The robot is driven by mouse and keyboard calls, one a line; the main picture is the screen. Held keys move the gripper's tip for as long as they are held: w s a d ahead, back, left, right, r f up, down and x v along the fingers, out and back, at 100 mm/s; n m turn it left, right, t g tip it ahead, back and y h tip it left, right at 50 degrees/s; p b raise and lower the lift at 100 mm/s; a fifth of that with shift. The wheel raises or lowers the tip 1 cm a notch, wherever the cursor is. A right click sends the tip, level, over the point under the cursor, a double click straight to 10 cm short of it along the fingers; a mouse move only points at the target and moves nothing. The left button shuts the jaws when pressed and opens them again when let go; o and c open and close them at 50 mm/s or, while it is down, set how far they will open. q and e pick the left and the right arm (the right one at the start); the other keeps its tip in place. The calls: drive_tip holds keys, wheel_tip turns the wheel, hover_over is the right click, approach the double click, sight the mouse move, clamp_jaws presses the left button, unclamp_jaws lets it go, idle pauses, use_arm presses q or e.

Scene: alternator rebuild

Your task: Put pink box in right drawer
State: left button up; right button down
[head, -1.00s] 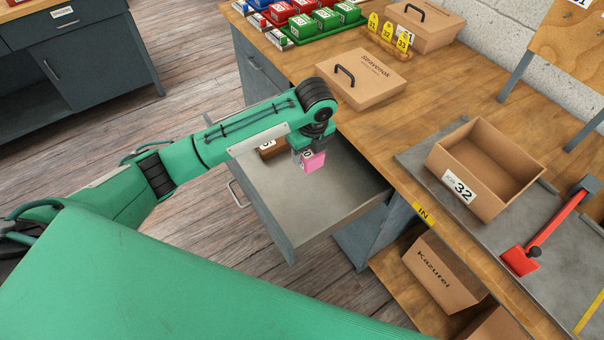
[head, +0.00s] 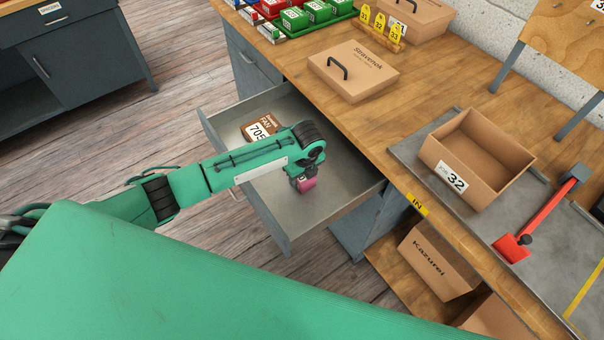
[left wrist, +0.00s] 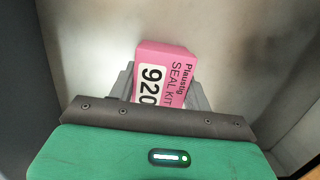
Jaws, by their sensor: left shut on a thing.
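The pink box (head: 307,184) is held by my left gripper (head: 303,179) inside the open drawer (head: 268,216) under the workbench. In the left wrist view the pink box (left wrist: 168,76) reads "Plaustig SEAL KIT 920" and sits between the two grey fingers (left wrist: 158,88), which are shut on it. The box is low in the drawer; whether it touches the drawer floor I cannot tell. My right gripper is not in view.
A brown box marked 705 (head: 262,128) lies at the drawer's far left. On the bench (head: 395,110) are a lidded carton (head: 355,72), an open carton marked 32 (head: 472,165) and a red lever (head: 540,217). A Kazurei carton (head: 436,262) stands on the shelf below.

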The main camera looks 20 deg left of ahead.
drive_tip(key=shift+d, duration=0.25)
use_arm(q)
drive_tip(key=o, duration=1)
drive_tip(key=shift+f, duration=0.15)
drive_tip(key=shift+c, duration=0.2)
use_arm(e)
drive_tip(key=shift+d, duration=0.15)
use_arm(q)
wheel_tip(320, 180, up, 12)
drive_tip(key=d, duration=0.1)
drive_tip(key=shift+s+b, duration=0.35)
drive_tip(key=shift+s, duration=0.05)
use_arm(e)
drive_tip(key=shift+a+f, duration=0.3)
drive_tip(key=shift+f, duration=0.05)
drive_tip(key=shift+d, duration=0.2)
use_arm(q)
drive_tip(key=shift+s+d, duration=0.1)
